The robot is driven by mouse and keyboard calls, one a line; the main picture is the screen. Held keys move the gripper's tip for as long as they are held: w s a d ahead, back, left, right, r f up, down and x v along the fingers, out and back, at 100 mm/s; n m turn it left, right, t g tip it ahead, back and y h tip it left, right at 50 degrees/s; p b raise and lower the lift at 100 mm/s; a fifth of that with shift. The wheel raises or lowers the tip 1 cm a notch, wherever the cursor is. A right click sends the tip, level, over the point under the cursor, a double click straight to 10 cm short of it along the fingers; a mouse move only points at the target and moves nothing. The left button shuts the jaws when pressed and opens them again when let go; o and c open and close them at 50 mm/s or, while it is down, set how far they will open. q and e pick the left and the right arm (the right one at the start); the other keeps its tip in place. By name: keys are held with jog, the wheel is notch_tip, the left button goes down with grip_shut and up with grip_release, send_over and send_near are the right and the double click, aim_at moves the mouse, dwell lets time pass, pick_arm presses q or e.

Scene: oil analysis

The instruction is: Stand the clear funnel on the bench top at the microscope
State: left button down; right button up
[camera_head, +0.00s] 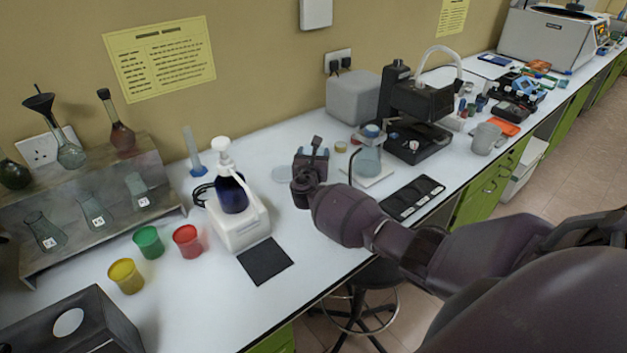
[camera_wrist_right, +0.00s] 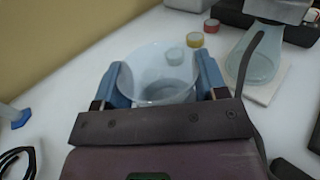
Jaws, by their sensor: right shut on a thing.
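My right gripper (camera_head: 312,157) is over the white bench top (camera_head: 300,248), left of the black microscope (camera_head: 418,105). In the right wrist view, the blue fingers of my right gripper (camera_wrist_right: 162,84) are shut on the clear funnel (camera_wrist_right: 150,62), one on each side of its wide round mouth. The funnel's lower part is hidden, and I cannot tell whether it touches the bench. In the head view, I cannot make the funnel out clearly at the gripper. The microscope's dark base (camera_wrist_right: 262,28) shows at the wrist view's upper right. My left gripper is not in view.
A conical flask (camera_head: 368,160) stands on a white tile between my right gripper and the microscope. Small jars with an amber lid (camera_wrist_right: 195,41) and a red lid (camera_wrist_right: 211,26) stand beyond the funnel. A pump bottle (camera_head: 230,190) stands in a white holder at left.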

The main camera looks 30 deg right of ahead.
notch_tip(320, 180, down, 9)
jog(key=shift+r+b, duration=0.1)
jog(key=shift+b, duration=1.05)
jog(key=o, duration=1)
jog(key=shift+f, duration=0.2)
jog(key=shift+r, duration=0.1)
jog(key=shift+s+a, duration=0.1)
jog(key=shift+s, duration=0.05)
jog(key=p+v, duration=0.1)
jog(key=v, duration=1)
jog(key=shift+s+a+p, duration=0.2)
jog(key=shift+a+p, duration=0.05)
jog(key=shift+p, duration=0.15)
jog(key=shift+s, duration=0.1)
